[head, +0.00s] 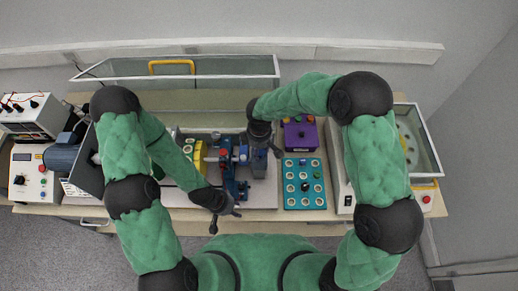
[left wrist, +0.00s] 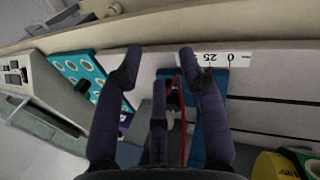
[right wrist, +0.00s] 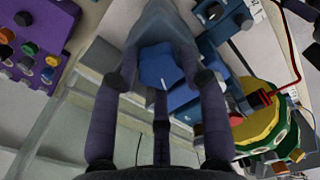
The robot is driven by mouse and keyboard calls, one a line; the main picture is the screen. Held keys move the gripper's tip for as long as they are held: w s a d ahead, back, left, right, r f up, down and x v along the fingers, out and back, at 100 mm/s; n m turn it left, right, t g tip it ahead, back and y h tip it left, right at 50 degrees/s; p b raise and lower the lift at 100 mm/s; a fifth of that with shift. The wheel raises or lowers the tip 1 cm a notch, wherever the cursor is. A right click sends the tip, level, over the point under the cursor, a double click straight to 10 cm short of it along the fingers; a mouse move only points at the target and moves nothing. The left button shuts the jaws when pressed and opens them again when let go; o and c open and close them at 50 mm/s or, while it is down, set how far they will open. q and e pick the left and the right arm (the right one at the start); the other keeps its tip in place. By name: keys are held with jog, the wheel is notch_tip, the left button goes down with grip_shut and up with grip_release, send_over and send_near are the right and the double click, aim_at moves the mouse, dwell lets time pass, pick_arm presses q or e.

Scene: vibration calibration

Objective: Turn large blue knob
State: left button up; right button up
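The large blue knob (right wrist: 160,66) is in the right wrist view, on the end of a grey body. My right gripper (right wrist: 160,82) is open, with its fingers spread on either side of the knob; I see gaps between fingers and knob, but cannot tell the depth. In the head view my right gripper (head: 264,146) points down over the grey and blue apparatus (head: 238,172) at the table's middle. My left gripper (left wrist: 160,55) is open and empty near the table's front edge; in the head view it is the lower gripper (head: 224,212).
A teal panel (head: 304,184) with several round sockets and a purple box (head: 300,134) with knobs stand right of the apparatus. A yellow-green part (right wrist: 258,122) and a red wire (right wrist: 285,84) are close to my right gripper. A glass-walled case (head: 220,68) stands behind.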

aim_at(260, 151)
jog(key=o, duration=0.4)
jog(key=shift+s+d+f, duration=0.1)
jog(key=shift+f, duration=0.05)
jog(key=shift+c, duration=0.2)
jog(key=shift+r, duration=0.4)
notch_tip(260, 151, up, 11)
jog(key=shift+r, duration=0.2)
dwell(0.5)
